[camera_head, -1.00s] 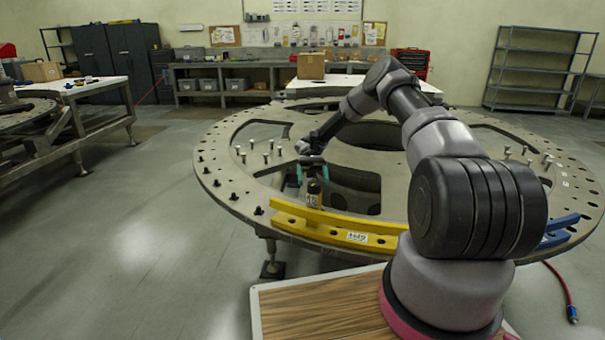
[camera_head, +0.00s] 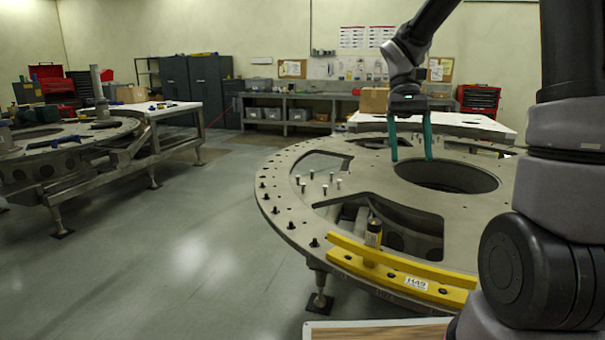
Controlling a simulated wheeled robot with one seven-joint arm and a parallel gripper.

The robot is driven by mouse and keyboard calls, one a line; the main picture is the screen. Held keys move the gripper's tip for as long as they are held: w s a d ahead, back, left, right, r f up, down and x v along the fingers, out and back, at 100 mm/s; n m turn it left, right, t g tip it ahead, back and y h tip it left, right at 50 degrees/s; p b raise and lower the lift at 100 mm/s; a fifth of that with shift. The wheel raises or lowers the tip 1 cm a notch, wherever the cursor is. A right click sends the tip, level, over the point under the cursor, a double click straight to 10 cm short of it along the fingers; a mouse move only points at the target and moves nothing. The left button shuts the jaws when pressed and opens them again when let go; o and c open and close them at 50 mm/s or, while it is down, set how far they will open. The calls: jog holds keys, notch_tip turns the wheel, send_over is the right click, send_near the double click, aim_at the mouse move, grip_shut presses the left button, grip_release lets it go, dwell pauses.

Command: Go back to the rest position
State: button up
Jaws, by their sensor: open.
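My gripper (camera_head: 411,145) hangs at the end of my raised arm, its two teal fingers spread apart and pointing down. It is empty and shows in front of the large round hole of the turret plate (camera_head: 285,213). A yellow bar (camera_head: 400,275) with an "H49" label lies along the plate's near edge. A small dark and yellow cylindrical piece (camera_head: 374,234) stands upright at the bar, apart from my gripper. My arm hides the right part of the plate.
Several bolts (camera_head: 325,183) stand on the plate's left part. A cardboard box (camera_head: 374,100) is on a white-topped table behind the plate. Another bench with a round plate (camera_head: 65,140) stands at the left. The floor (camera_head: 190,240) between them is clear.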

jog(key=s+d+r+m+t+y, duration=0.1)
jog(key=s+r+m+t+y, duration=0.1)
jog(key=s+r+t, duration=0.7)
jog(key=shift+s+r+m+t, duration=0.15)
jog(key=shift+s+m+t, duration=0.3)
jog(key=shift+t, duration=1.55)
